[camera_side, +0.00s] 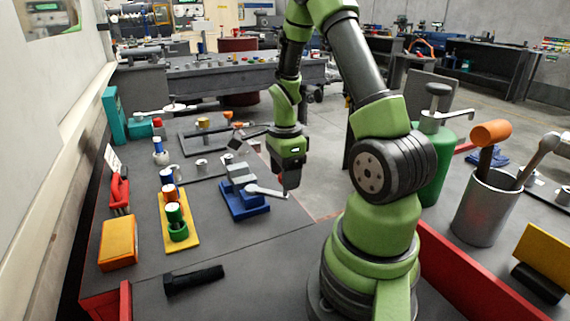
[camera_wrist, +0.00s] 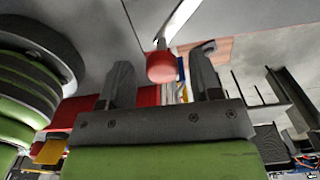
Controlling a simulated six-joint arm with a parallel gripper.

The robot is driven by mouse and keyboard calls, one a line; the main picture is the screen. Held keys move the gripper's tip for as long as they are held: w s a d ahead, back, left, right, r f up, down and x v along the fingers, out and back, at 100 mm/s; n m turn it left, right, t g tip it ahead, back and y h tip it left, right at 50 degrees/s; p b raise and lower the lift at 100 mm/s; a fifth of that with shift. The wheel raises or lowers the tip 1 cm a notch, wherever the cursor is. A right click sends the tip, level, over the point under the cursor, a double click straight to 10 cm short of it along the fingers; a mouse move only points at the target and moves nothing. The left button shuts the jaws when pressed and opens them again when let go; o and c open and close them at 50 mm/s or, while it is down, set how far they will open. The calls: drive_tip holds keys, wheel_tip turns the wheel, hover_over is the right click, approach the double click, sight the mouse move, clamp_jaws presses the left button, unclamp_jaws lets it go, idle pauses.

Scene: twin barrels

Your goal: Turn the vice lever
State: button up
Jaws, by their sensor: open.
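The vice (camera_side: 243,197) has a blue base and grey jaws and stands near the bench's right edge in the side view. Its pale lever (camera_side: 266,191) sticks out to the right, its outer end at my gripper (camera_side: 287,188). My gripper points down there. In the wrist view a pale bar (camera_wrist: 184,20), seemingly the lever, ends in a red knob (camera_wrist: 162,67). The knob appears between the two open fingers of my gripper (camera_wrist: 160,75), with gaps on both sides. The side view does not show the knob clearly.
A yellow board (camera_side: 189,238) with coloured cylinders lies left of the vice. A yellow box (camera_side: 117,243), a red-handled tool (camera_side: 119,190) and a black torch-like object (camera_side: 194,280) lie on the same bench. Bare bench lies in front of the vice.

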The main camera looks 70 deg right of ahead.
wheel_tip(320, 180, up, 10)
idle(0.4)
drive_tip(key=shift+f, duration=0.1)
drive_tip(key=s+a+r+n+t, duration=0.1)
drive_tip(key=a+r+n+t, duration=0.1)
drive_tip(key=a+n, duration=0.4)
drive_tip(key=s+a+r+n+t+y, duration=0.1)
drive_tip(key=s+a+r+n+t, duration=0.1)
drive_tip(key=a+r+n, duration=0.3)
drive_tip(key=s+a+r+n+t+y, duration=0.1)
drive_tip(key=a+r+n+t, duration=0.2)
drive_tip(key=a+n, duration=0.6)
drive_tip(key=r+n, duration=0.1)
drive_tip(key=n, duration=0.2)
drive_tip(key=shift+s, duration=0.4)
